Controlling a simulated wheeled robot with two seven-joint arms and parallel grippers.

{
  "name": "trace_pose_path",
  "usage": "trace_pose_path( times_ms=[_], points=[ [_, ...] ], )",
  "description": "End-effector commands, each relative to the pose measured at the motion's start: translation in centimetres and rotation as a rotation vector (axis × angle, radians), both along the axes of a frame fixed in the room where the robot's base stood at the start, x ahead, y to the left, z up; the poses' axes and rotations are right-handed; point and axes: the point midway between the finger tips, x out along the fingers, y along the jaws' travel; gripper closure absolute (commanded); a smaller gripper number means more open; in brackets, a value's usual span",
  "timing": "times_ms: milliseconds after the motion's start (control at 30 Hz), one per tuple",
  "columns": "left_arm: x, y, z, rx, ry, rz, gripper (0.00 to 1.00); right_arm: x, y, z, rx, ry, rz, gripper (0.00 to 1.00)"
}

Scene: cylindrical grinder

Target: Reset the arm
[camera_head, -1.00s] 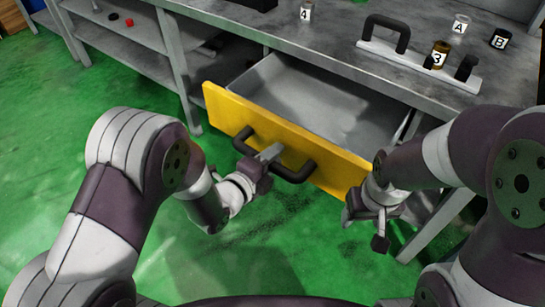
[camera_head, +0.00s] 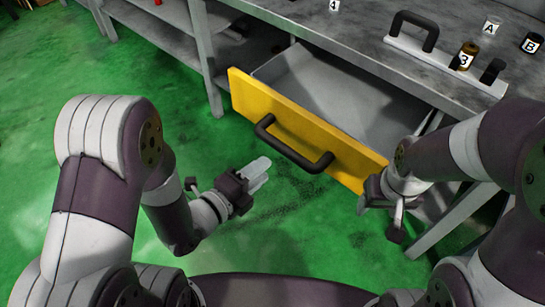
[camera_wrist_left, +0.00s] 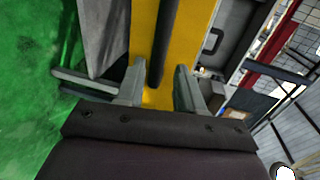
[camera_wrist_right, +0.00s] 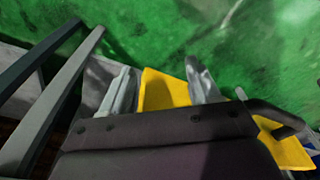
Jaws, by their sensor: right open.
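My left gripper (camera_head: 257,174) is open and empty over the green floor, in front of and apart from the black handle (camera_head: 292,150) of the yellow-fronted drawer (camera_head: 300,122). The left wrist view shows its two fingers (camera_wrist_left: 160,85) spread, with the handle visible beyond the gap. My right gripper (camera_head: 398,212) is open near the drawer front's right end, below the table edge. In the right wrist view its fingers (camera_wrist_right: 160,85) are spread, with a yellow panel in view between them. I cannot tell whether they touch it. The drawer is pulled out and appears empty.
The grey table (camera_head: 350,38) holds a white base with black handles (camera_head: 430,52), a brown container marked 3 (camera_head: 465,57) and containers marked A (camera_head: 491,27) and B (camera_head: 531,43). A table leg (camera_head: 455,222) stands at right. Green floor lies open at left.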

Motion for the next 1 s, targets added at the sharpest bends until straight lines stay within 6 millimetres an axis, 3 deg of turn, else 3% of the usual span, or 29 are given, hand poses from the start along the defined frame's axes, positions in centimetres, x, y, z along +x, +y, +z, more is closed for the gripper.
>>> trace_pose_path(
  times_ms=[667,733,833,900,1000],
  points=[
    [-0.6,0.4,0.1,-0.023,0.018,0.005,0.63,0.0,0.0,0.1,0.0,0.0,0.0,0.38],
    [-0.9,0.6,-1.4,-0.067,0.145,0.034,0.63,0.0,0.0,0.1,0.0,0.0,0.0,0.38],
    [-2.0,3.1,-6.3,-0.14,0.542,0.238,0.63,0.0,0.0,0.1,0.0,0.0,0.0,0.38],
    [-2.5,6.1,-8.3,-0.214,0.82,0.499,0.63,0.0,0.0,0.1,0.0,0.0,0.0,0.38],
    [-4.0,9.8,-8.7,-0.351,1.103,0.911,0.63,0.0,0.0,0.1,0.0,0.0,0.0,0.38]
  ],
)
